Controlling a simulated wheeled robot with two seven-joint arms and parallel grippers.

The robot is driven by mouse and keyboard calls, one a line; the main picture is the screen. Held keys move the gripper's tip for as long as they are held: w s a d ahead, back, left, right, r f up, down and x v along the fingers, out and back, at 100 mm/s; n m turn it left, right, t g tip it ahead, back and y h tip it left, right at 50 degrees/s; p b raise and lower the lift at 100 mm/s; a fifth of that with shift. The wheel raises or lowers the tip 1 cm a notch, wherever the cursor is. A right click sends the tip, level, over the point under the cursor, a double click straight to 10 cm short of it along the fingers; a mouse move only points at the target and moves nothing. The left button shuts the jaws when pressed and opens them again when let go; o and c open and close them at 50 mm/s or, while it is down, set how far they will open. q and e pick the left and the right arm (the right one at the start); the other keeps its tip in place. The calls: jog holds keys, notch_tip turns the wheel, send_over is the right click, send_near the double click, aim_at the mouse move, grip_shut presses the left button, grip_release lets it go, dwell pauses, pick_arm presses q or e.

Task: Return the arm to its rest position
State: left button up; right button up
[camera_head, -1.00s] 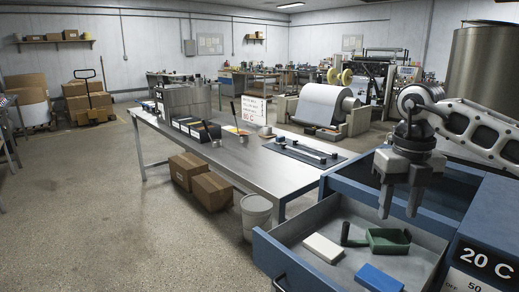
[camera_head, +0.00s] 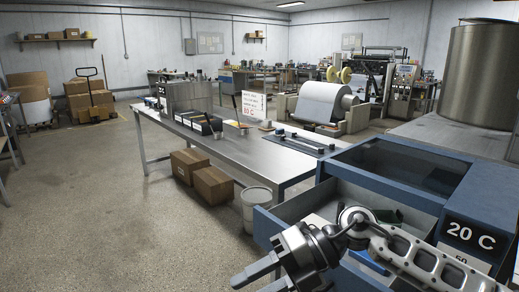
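My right arm comes in from the right edge, low across the front of the view. Its gripper (camera_head: 250,285) points down and left in front of the open drawer (camera_head: 268,224). Its two fingers look apart with nothing between them; one fingertip is cut off by the bottom edge. The arm hides most of the drawer's inside. My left gripper is not in view.
The blue cabinet (camera_head: 485,210) marked "20 C" stands at the right. A steel table (camera_head: 250,158) with trays and tools stands behind the drawer. A white bucket (camera_head: 257,208) and cardboard boxes (camera_head: 213,188) stand by it. The floor (camera_head: 130,225) at left is clear.

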jog(key=s+a+r+m+t+y+b, duration=0.1)
jog(key=s+a+m+t+y, duration=0.15)
jog(key=a+m+y, duration=0.35)
jog(key=w+d+f+m+t+h+b, duration=0.1)
jog(key=d+f+m+t+h, duration=0.3)
jog(key=m+t, duration=0.55)
jog(key=w+d+f+m+t+h+b, duration=0.2)
jog(key=d+f+m+t, duration=0.35)
jog(key=m+t, duration=0.4)
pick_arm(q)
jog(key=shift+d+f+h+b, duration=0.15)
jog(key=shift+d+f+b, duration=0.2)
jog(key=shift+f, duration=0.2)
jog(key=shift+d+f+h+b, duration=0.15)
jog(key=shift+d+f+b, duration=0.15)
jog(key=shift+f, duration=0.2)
pick_arm(e)
jog(key=s+d+f+m+g+h, duration=0.3)
jog(key=s+d+f+m+h, duration=0.1)
jog(key=f, duration=0.5)
jog(key=s+d+f+m+g+h, duration=0.4)
jog(key=s+d+f+m+h, duration=0.1)
jog(key=s+d+f+m, duration=0.2)
notch_tip(320, 180, down, 3)
jog(key=shift+s+f+m, duration=0.2)
jog(key=shift+s+m, duration=0.3)
jog(key=shift+s, duration=0.45)
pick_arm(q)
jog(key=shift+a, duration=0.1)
